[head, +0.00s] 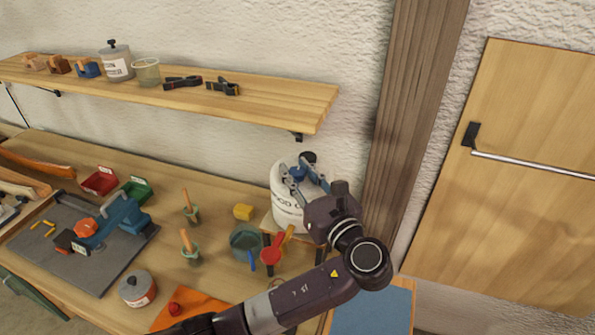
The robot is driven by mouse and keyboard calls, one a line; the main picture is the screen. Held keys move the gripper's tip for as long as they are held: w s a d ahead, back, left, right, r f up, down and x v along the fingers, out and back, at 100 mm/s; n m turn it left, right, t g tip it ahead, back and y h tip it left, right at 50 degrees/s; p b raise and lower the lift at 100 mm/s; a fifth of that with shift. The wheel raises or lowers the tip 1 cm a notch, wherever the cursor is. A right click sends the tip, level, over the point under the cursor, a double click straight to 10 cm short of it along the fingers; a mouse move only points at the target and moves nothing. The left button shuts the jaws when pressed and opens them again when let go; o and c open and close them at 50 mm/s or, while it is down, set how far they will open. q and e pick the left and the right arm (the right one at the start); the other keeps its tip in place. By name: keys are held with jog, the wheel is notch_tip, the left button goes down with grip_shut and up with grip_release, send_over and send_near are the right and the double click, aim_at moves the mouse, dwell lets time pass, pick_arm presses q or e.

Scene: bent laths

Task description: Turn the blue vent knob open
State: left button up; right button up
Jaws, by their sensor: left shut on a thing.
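The blue vent knob (298,174) sits on top of a white container (285,208) with dark lettering, partly hidden by my gripper. My left gripper (296,171) reaches in from the right side of the container, its fingers shut on the blue knob. A black cap (308,157) shows just behind the fingers. The gripper body hides the container's right side. How far the knob is turned cannot be made out. My right gripper is not in view.
A shelf (280,103) with tins and clamps hangs above. A wooden post (405,130) rises close to the right.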

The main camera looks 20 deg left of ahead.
pick_arm(q)
jog(key=shift+r, duration=0.2)
jog(key=o, duration=0.9)
jog(key=shift+o, duration=1.3)
jog(key=shift+w+f, duration=0.1)
jog(key=shift+d, duration=0.1)
jog(key=v, duration=1.2)
